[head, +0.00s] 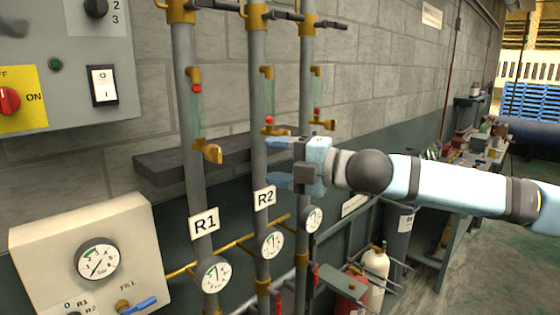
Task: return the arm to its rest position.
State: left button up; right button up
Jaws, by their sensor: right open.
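My right gripper (273,162) is in the middle of the head view, its arm coming in from the right. Its two fingers are apart, one above the other, and point left. Nothing shows between them. The fingertips overlap the edge of the pipe labelled R2 (257,150), just below a brass valve with a red ball. I cannot tell whether they touch the pipe. The gripper body and wrist hide part of the third pipe (306,90) behind. My left gripper is not in view.
The pipe labelled R1 (190,130) stands left of R2. Round gauges hang low on the pipes. A panel with a FILL valve (138,305) is at lower left, a switch box (60,70) at upper left. Gas cylinders (375,270) and a cluttered bench (470,160) are at right.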

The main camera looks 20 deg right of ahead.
jog(key=shift+a, duration=0.1)
dwell(0.3)
jog(key=s+a+f+m, duration=0.1)
jog(key=a+f+m, duration=0.3)
jog(key=f, duration=0.6)
jog(key=s+a+f+m, duration=0.1)
jog(key=a+f+m, duration=0.3)
jog(key=f, duration=0.6)
jog(key=s+a+f+m, duration=0.2)
jog(key=a+f+m, duration=0.2)
jog(key=f, duration=0.6)
jog(key=s+d+f+m+g+h, duration=0.1)
jog(key=s+d+f+m+h, duration=0.2)
jog(key=s+f, duration=0.4)
jog(key=s+d+f+m+h, duration=0.2)
jog(key=s+f+m, duration=0.3)
jog(key=f, duration=0.7)
jog(key=s+d+f+m+g+h, duration=0.1)
jog(key=s+d+f+m+h, duration=0.2)
jog(key=s+f, duration=0.7)
jog(key=shift+d+m+g+h, duration=0.3)
jog(key=shift+d+m+h, duration=0.05)
jog(key=shift+m+h, duration=0.25)
